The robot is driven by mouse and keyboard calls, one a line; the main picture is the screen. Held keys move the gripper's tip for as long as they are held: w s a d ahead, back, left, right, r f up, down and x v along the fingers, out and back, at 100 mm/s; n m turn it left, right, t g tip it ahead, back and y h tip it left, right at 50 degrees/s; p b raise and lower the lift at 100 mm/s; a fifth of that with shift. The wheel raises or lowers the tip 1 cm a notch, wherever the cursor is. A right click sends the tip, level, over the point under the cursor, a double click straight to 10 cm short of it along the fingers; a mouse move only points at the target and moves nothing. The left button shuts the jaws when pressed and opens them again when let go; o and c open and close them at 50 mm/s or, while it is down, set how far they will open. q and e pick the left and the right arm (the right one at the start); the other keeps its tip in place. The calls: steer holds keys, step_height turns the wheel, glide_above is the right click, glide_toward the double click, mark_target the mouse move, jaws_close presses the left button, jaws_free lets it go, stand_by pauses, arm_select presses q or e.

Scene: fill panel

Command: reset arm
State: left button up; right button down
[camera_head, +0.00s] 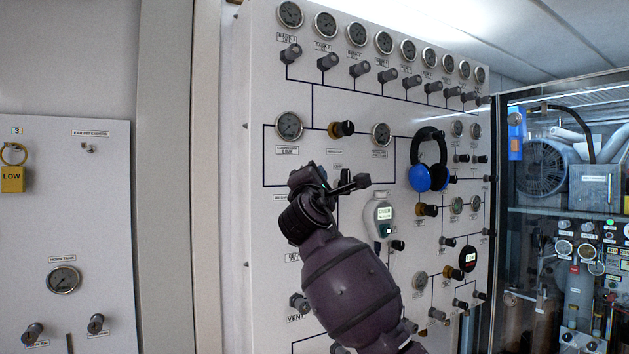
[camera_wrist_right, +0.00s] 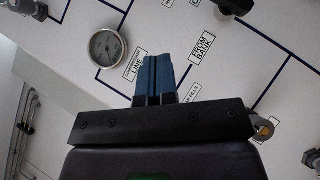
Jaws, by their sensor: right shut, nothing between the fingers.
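My right arm reaches up from the lower middle of the head view, in front of the white gauge panel (camera_head: 265,60). Its dark gripper (camera_head: 352,184) is near the panel's face, below the black knob with a brass base (camera_head: 341,129). In the right wrist view the two blue fingers (camera_wrist_right: 152,76) are pressed together with nothing between them. They point towards the panel near a round gauge (camera_wrist_right: 107,47) and a label reading "FROM BANK" (camera_wrist_right: 202,46). I cannot tell whether the fingertips touch the panel. My left gripper is not in view.
Blue headphones (camera_head: 430,178) hang on the panel right of my gripper. Several knobs and gauges stick out. A glass-fronted cabinet (camera_head: 570,210) stands at right, and a yellow "LOW" padlock (camera_head: 12,179) hangs at left.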

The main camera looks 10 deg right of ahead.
steer(key=s+a+f+m+t+y, duration=0.1)
steer(key=s+a+m+t+y, duration=0.1)
steer(key=s+a+m+y, duration=0.45)
steer(key=s+d+f+m+g+y, duration=0.1)
steer(key=s+d+f+m+y, duration=0.15)
steer(key=f, duration=0.95)
steer(key=s+d+f+m+g+y, duration=0.15)
steer(key=d+f, duration=0.25)
steer(key=f, duration=0.7)
steer(key=s+d+f+m+g+y, duration=0.1)
steer(key=d+f+m+g, duration=0.15)
steer(key=f, duration=0.95)
steer(key=s+d+f+m+g+h, duration=0.1)
steer(key=s+d+f+m+g, duration=0.1)
steer(key=s+f, duration=0.8)
steer(key=s+d+f+m+g+h, duration=0.2)
steer(key=s+d+f, duration=0.3)
steer(key=s+f, duration=0.6)
steer(key=s+d+f+m+g+h, duration=0.1)
steer(key=s+d+f+m+g, duration=0.1)
steer(key=s+f, duration=0.9)
steer(key=shift+s+d+f+g, duration=0.25)
steer(key=shift+d+f+g, duration=0.25)
steer(key=shift+d+f, duration=0.5)
steer(key=c, duration=1.8)
jaws_free()
steer(key=shift+d+r+h, duration=0.2)
steer(key=shift+h, duration=0.05)
steer(key=shift+c, duration=0.2)
